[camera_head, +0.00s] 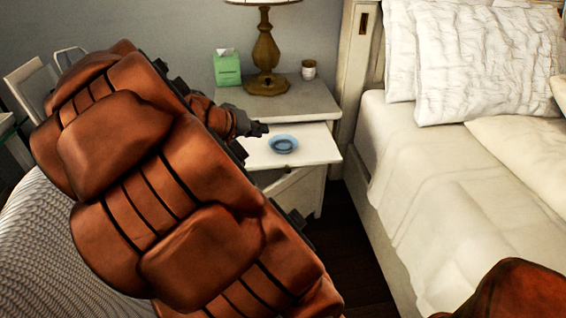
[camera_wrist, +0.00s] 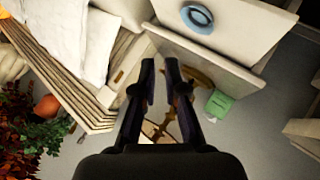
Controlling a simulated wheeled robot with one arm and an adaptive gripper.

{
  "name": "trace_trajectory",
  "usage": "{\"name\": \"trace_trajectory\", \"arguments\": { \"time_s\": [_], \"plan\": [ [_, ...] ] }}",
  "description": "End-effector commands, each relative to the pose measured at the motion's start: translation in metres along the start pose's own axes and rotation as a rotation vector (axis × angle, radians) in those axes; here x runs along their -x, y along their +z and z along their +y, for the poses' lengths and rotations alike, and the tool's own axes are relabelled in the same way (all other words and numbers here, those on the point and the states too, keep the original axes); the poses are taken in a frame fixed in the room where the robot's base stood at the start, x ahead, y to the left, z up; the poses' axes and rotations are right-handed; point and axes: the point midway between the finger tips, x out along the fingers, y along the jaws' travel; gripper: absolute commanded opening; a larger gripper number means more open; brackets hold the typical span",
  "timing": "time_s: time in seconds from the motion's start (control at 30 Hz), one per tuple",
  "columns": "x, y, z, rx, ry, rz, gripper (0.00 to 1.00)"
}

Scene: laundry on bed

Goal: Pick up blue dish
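The blue dish (camera_head: 283,144) is a small round dish lying on the white pull-out shelf (camera_head: 318,151) of the nightstand. In the wrist view the dish (camera_wrist: 197,17) shows near the top edge, beyond my fingertips. My gripper (camera_head: 262,129) is just left of the dish in the head view, apart from it. In the wrist view my gripper (camera_wrist: 160,66) has its two fingers apart with a gap between them and nothing held. My arm hides the left part of the nightstand in the head view.
On the nightstand top (camera_head: 300,102) stand a brass lamp (camera_head: 265,55), a green tissue box (camera_head: 227,69) and a small cup (camera_head: 308,69). The bed (camera_head: 420,170) is close on the right. A wicker surface (camera_head: 40,250) lies at lower left. Dark floor shows between nightstand and bed.

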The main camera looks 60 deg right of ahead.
Motion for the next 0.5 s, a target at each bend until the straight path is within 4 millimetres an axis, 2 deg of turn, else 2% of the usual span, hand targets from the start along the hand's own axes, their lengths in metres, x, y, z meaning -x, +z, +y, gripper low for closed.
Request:
{"name": "trace_trajectory", "arguments": {
  "time_s": [0.03, 0.1, 0.3, 0.5],
  "plan": [
    [-0.027, 0.002, -0.015, -0.019, 0.028, 0.030, 0.11],
    [-0.051, -0.006, -0.026, -0.042, 0.055, 0.077, 0.11],
    [-0.116, -0.026, -0.069, -0.090, 0.080, 0.206, 0.11],
    [-0.171, -0.030, -0.114, -0.103, 0.059, 0.285, 0.11]
  ]
}}
